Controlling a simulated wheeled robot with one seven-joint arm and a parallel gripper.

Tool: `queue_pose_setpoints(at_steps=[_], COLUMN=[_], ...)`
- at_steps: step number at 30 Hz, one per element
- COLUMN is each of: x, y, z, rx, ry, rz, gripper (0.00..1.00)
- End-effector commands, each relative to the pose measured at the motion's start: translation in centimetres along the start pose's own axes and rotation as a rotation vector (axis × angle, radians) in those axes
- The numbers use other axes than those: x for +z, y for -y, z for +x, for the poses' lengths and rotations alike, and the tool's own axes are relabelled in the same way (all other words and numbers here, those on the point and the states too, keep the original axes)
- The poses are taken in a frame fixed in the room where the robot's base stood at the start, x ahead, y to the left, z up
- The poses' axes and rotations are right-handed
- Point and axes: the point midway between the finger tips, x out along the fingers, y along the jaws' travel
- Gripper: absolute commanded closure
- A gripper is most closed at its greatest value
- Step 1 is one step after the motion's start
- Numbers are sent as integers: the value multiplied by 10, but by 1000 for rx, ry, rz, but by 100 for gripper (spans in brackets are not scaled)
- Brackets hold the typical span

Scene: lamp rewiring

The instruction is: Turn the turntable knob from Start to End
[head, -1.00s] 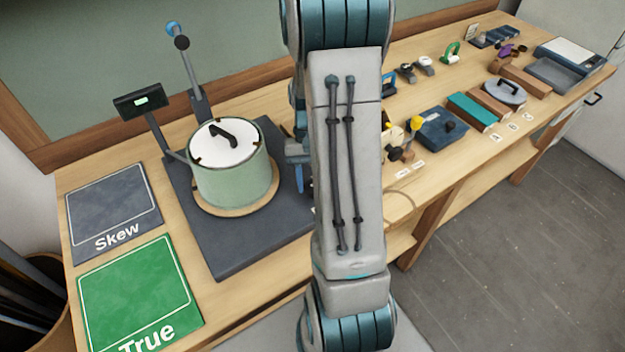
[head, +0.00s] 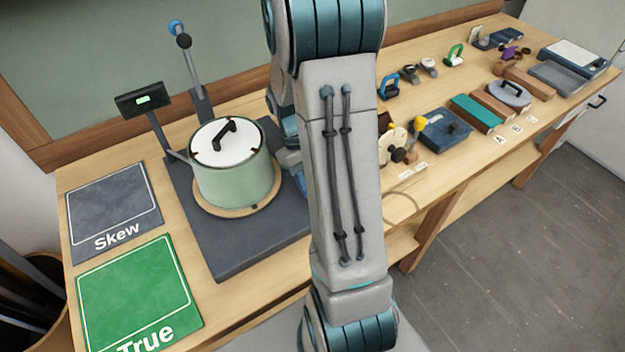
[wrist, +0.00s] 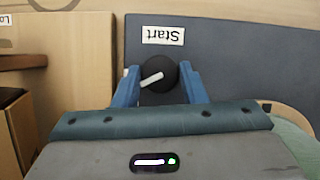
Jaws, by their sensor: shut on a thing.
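The turntable knob (wrist: 158,75) is a black round knob with a white pointer mark, seen in the wrist view. My gripper (wrist: 159,70) has its two blue fingers on either side of the knob, shut on it. A white "Start" label (wrist: 163,36) appears upside down just above the knob in the wrist view. The End label is not visible. In the head view the turntable (head: 207,206) is a wooden disc on a dark base (head: 235,262), carrying a pale green drum (head: 235,185) with a white lid. My arm hides the knob there.
A small display on a stand (head: 143,100) and a lever (head: 190,65) rise behind the drum. Grey "Skew" (head: 113,200) and green "True" (head: 138,285) panels lie to the left. Several tools and boxes sit along the bench at right.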

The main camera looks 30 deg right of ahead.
Motion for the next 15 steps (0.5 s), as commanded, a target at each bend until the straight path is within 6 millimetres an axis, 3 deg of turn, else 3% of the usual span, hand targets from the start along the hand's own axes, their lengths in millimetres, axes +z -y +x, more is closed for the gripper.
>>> queue_pose_setpoints(at_steps=[13,14,15], x=[0,0,0], y=[0,0,0], z=[0,0,0], rx=[4,4,4], ry=[0,0,0], rz=[-11,-11,-11], gripper=[85,54,43])
